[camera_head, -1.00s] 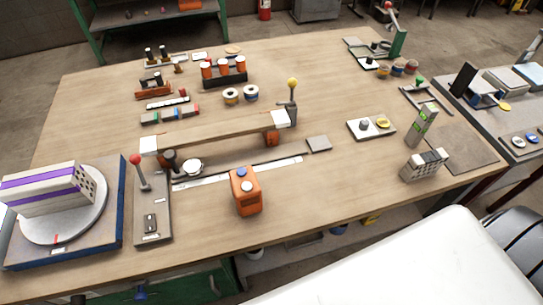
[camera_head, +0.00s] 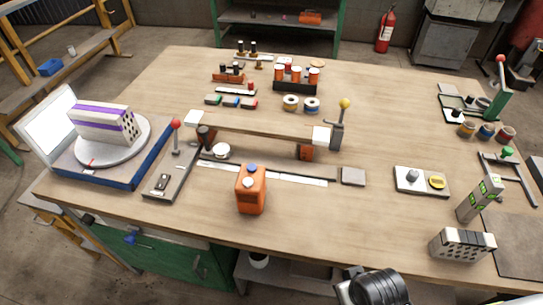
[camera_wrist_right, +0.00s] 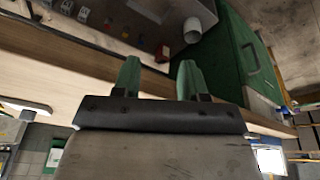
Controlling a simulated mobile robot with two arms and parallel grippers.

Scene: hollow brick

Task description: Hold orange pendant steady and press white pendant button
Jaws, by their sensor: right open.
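The orange pendant (camera_head: 250,194) stands upright near the front edge of the wooden table in the head view. It has a blue button at its top and a white button (camera_head: 250,182) just below that. My right gripper (camera_wrist_right: 159,68) shows in the right wrist view, with two green fingers apart and nothing between them. The table's edge, a green cabinet and the floor lie beyond it, and the pendant cannot be made out there. A dark part of my arm shows at the bottom of the head view, apart from the pendant. My left gripper is not in view.
A long beam (camera_head: 262,125) and a flat rail lie behind the pendant. A red-knobbed lever plate (camera_head: 163,187) is to its left, a small grey plate (camera_head: 353,177) to its right. A perforated block (camera_head: 462,246) stands at the front right. Table space right of the pendant is clear.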

